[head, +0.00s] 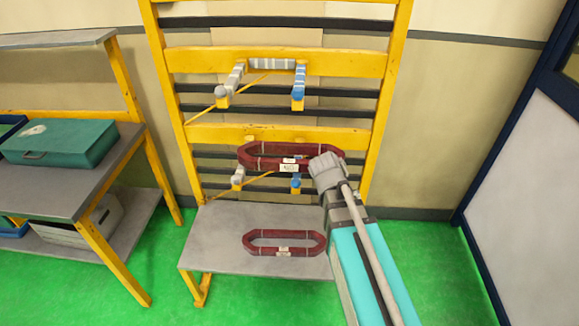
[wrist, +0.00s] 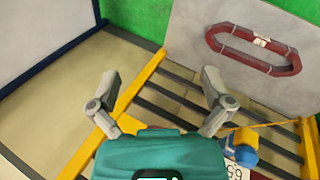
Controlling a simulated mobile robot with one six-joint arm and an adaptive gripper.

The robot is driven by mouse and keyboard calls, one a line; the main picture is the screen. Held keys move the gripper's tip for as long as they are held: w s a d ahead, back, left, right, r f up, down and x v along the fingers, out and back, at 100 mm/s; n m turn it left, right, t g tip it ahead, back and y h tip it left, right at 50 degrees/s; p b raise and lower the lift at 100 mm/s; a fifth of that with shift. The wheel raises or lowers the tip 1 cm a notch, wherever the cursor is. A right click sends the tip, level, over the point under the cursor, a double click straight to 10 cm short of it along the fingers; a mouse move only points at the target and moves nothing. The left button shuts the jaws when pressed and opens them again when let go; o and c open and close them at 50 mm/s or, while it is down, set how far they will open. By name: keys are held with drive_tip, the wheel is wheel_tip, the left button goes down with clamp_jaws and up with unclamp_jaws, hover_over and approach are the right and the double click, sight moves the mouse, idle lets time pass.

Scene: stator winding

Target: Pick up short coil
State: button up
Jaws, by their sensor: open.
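Two dark red elongated ring coils are in the head view. The smaller-looking one, likely the short coil (head: 285,234), lies flat on the grey bench top with a white label. It also shows in the wrist view (wrist: 240,53) at upper right. The larger-looking coil (head: 262,163) sits at the rack's lower hooks, its right end partly covered by my arm. My gripper (head: 326,172) is at that right end in the head view, its fingers not clear there. In the wrist view my gripper (wrist: 160,100) has its fingers wide apart, with nothing between them; the bench coil is beyond the right finger.
A yellow rack (head: 215,134) with dark bars stands behind the grey bench (head: 215,240). A shelf with a green case (head: 60,143) stands left. Green floor is clear at right.

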drive_tip(key=w+a+f+n+t+h+b, duration=0.2)
drive_tip(key=w+a+f+h+b, duration=0.1)
drive_tip(key=w+a+b, duration=0.2)
drive_tip(key=n+t+h+b, duration=0.5)
drive_tip(key=t+b, duration=0.5)
drive_tip(key=b, duration=0.3)
approach(284, 167)
drive_tip(key=shift+s+a+r, duration=0.15)
drive_tip(key=shift+s+a, duration=0.45)
drive_tip(key=shift+s+a+r, duration=0.2)
drive_tip(key=shift+s+a, duration=0.35)
drive_tip(key=shift+s, duration=0.05)
drive_tip(key=shift+f+x, duration=0.1)
drive_tip(key=shift+x, duration=2.05)
drive_tip(key=shift+f+x, duration=0.15)
drive_tip(key=shift+x, duration=2)
